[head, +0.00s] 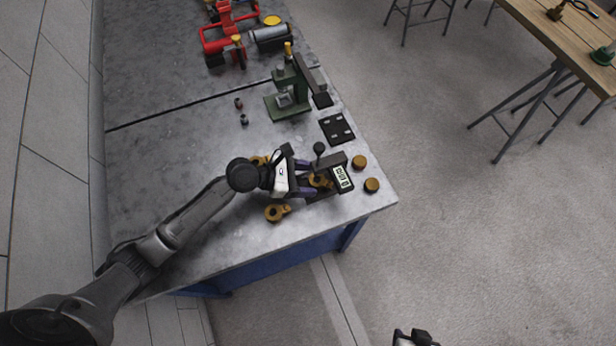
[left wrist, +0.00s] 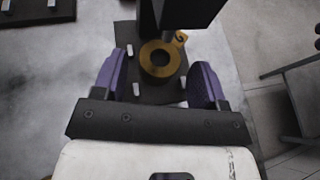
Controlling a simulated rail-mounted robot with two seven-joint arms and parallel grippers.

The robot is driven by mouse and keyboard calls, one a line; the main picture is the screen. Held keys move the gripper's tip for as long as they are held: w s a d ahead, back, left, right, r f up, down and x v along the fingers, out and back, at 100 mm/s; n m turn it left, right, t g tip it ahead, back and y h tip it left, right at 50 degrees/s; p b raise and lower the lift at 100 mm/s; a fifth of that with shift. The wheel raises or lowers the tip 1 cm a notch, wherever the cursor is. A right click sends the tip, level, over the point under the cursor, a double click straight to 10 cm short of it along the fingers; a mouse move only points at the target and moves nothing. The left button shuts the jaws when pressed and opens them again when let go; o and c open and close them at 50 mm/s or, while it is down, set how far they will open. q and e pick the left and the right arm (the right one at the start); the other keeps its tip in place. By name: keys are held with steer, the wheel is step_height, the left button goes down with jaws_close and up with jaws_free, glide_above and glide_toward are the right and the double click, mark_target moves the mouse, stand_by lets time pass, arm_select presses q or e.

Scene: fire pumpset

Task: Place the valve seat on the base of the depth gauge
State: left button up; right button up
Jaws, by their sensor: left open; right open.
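A brass valve seat (head: 319,181), a ring with a side tab, appears to rest on the dark base of the depth gauge (head: 322,195). In the left wrist view the ring (left wrist: 147,70) lies over the dark base plate (left wrist: 126,38), under the gauge's black body (left wrist: 185,12). The depth gauge (head: 341,177) has a lit digital display. My left gripper (head: 308,179) is open, its purple fingers on either side of the valve seat with gaps in the left wrist view (left wrist: 157,62). My right gripper (head: 413,338) shows only partly at the bottom edge, away from the bench.
Other brass parts (head: 277,213) (head: 359,161) (head: 371,185) stand around the gauge. A black plate (head: 337,128) and a green press (head: 288,98) are behind it. A red pumpset (head: 226,40) stands at the far end. Bare bench (head: 190,145) lies left.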

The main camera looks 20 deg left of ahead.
arm_select(q)
steer(key=p+v, duration=0.4)
steer(key=v, duration=0.6)
steer(key=shift+r+p, duration=0.1)
steer(key=shift+p, duration=0.3)
steer(key=shift+v, duration=0.8)
